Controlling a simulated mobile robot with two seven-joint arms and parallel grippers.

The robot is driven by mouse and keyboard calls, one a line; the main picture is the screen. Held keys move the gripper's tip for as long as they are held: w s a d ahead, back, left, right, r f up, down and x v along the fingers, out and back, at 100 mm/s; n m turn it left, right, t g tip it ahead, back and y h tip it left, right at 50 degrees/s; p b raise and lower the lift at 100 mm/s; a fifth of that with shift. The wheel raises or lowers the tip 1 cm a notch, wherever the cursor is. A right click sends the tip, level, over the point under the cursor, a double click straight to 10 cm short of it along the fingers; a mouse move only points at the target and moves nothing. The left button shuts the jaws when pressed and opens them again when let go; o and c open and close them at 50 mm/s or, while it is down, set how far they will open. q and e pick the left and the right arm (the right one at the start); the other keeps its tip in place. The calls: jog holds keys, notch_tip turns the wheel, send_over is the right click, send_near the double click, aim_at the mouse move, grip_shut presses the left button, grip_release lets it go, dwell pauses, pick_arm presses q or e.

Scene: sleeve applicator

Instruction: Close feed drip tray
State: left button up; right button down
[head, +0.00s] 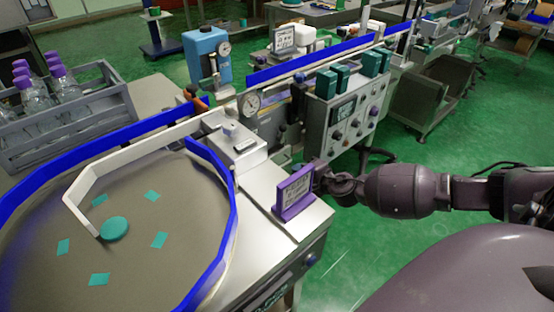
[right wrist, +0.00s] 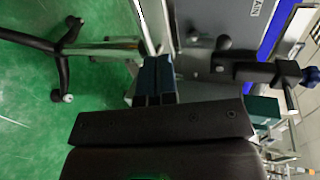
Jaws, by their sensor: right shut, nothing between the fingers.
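My right gripper (head: 322,178) reaches in from the right, at the edge of the steel machine beside the control panel and behind a purple-framed sign. In the right wrist view its fingers (right wrist: 154,80) are shut and empty. A grey machine face (right wrist: 203,42) with a round knob (right wrist: 223,40) lies just beyond them, and a label ending in "AIN" is partly cut off. I cannot make out the feed drip tray for certain in either view. My left gripper is not in view.
The purple-framed sign (head: 294,193) stands on the steel deck close to my right gripper. The control panel (head: 343,117) is behind it. A round turntable (head: 140,270) with blue rails fills the left.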

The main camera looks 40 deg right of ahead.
aim_at(273, 156)
jog(key=shift+n, duration=0.3)
jog(key=b+x, duration=0.1)
jog(key=x, duration=0.3)
jog(key=b+x, duration=0.1)
jog(key=x, duration=0.3)
jog(key=shift+w+d+f+b, duration=0.1)
jog(key=shift+w+f+b, duration=0.15)
jog(key=shift+f+b, duration=0.15)
jog(key=shift+w, duration=0.5)
jog(key=shift+w+r, duration=0.1)
jog(key=shift+w, duration=0.05)
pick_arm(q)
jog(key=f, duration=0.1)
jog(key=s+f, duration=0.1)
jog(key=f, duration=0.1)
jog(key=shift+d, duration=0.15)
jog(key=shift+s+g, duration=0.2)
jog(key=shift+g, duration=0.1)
pick_arm(e)
jog(key=shift+w, duration=1.35)
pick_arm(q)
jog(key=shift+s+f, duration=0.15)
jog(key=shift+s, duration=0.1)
pick_arm(e)
jog(key=shift+w+r, duration=0.1)
jog(key=shift+r, duration=0.1)
